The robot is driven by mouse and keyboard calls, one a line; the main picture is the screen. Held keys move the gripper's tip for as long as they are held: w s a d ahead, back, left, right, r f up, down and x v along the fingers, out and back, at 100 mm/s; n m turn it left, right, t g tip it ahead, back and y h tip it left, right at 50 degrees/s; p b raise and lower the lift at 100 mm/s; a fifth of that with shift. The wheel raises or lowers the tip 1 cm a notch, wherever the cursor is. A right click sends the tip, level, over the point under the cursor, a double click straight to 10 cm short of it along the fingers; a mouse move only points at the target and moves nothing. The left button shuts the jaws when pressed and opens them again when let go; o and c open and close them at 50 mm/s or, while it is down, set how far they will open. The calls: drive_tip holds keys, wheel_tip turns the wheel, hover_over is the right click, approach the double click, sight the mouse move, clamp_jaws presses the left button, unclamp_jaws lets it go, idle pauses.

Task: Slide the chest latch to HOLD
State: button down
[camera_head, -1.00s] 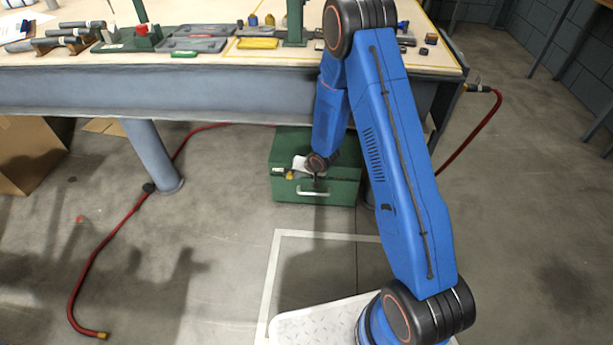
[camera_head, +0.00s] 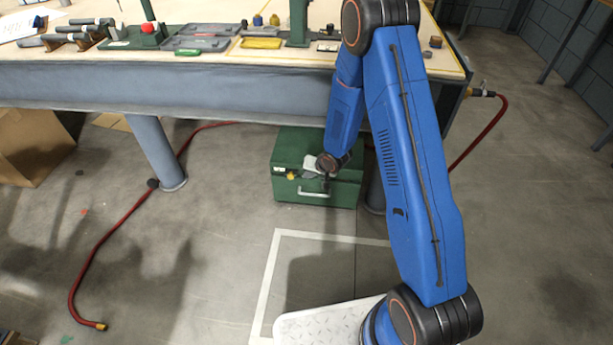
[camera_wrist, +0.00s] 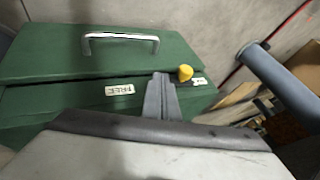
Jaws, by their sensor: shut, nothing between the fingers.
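The green chest (camera_head: 340,197) stands on the floor under the bench; its front face with a metal handle (camera_wrist: 120,37) fills the upper left of the wrist view. The yellow latch knob (camera_wrist: 185,73) sits at the right end of the chest in the wrist view, beside a small label (camera_wrist: 199,81) too small to read surely. A second label reading FREE (camera_wrist: 120,89) is to the left. The knob also shows in the head view (camera_head: 291,176). My gripper (camera_wrist: 162,78) is shut and empty, just left of the knob in the wrist view, with a slight gap apparent.
The workbench (camera_head: 200,90) overhangs the chest, with a thick leg (camera_head: 157,155) to its left. A red hose (camera_head: 107,240) lies on the floor at left. A cardboard box (camera_head: 30,145) stands farther left. The floor in front of the chest is clear.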

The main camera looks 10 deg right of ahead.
drive_tip(key=v, duration=0.8)
drive_tip(key=shift+s+d+r, duration=0.2)
drive_tip(key=shift+s+d, duration=0.05)
drive_tip(key=shift+d, duration=0.05)
drive_tip(key=s+d+r+h, duration=0.1)
drive_tip(key=s+d+r, duration=0.2)
drive_tip(key=r, duration=0.5)
drive_tip(key=s+d+r+h, duration=0.2)
drive_tip(key=s+d+r, duration=0.2)
drive_tip(key=r, duration=0.5)
drive_tip(key=s+d+r+h, duration=0.1)
drive_tip(key=s+d+r, duration=0.2)
drive_tip(key=r, duration=0.5)
drive_tip(key=s+r+n, duration=0.1)
drive_tip(key=s+r, duration=0.3)
drive_tip(key=s, duration=0.5)
drive_tip(key=s+r+n, duration=0.1)
drive_tip(key=s+r, duration=0.3)
drive_tip(key=s, duration=0.6)
drive_tip(key=s+r+n+g, duration=0.1)
drive_tip(key=s+r, duration=0.3)
drive_tip(key=s, duration=0.6)
drive_tip(key=shift+s+y, duration=0.25)
drive_tip(key=shift+y, duration=0.05)
